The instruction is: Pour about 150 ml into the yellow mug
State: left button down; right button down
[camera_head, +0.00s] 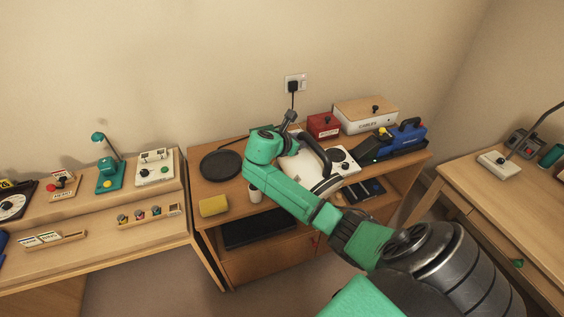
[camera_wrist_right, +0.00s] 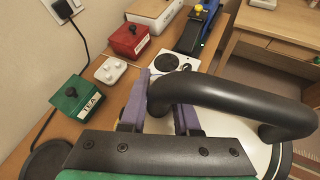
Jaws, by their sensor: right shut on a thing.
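A white kettle (camera_head: 302,172) with a thick black handle stands on the wooden cabinet, partly hidden behind my right arm. In the right wrist view its black handle (camera_wrist_right: 235,105) runs between the purple fingers of my right gripper (camera_wrist_right: 160,103), which is shut on it. In the head view my right gripper is mostly hidden by its own wrist. A small white cup (camera_head: 255,193) stands left of the kettle. My left gripper is not in view.
A round black plate (camera_head: 221,165) lies at the cabinet's left. A green tea box (camera_wrist_right: 82,98), a red box (camera_head: 323,125), a cables box (camera_head: 366,115) and a blue device (camera_head: 403,136) line the back and right. Desks (camera_head: 90,255) flank the cabinet.

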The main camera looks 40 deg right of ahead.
jog(key=shift+w+a+r, duration=0.1)
jog(key=shift+r, duration=0.05)
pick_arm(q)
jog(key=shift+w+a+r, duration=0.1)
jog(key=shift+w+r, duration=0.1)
pick_arm(e)
jog(key=shift+w+a, duration=0.1)
jog(key=shift+w, duration=0.05)
pick_arm(q)
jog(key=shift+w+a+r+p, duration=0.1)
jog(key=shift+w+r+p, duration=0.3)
jog(key=shift+p, duration=0.3)
pick_arm(e)
jog(key=shift+w+r, duration=0.15)
jog(key=shift+w, duration=0.1)
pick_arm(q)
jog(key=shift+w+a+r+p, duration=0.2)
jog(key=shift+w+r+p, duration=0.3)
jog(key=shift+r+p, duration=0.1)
pick_arm(e)
jog(key=shift+w+n+g, duration=0.3)
jog(key=shift+w, duration=0.15)
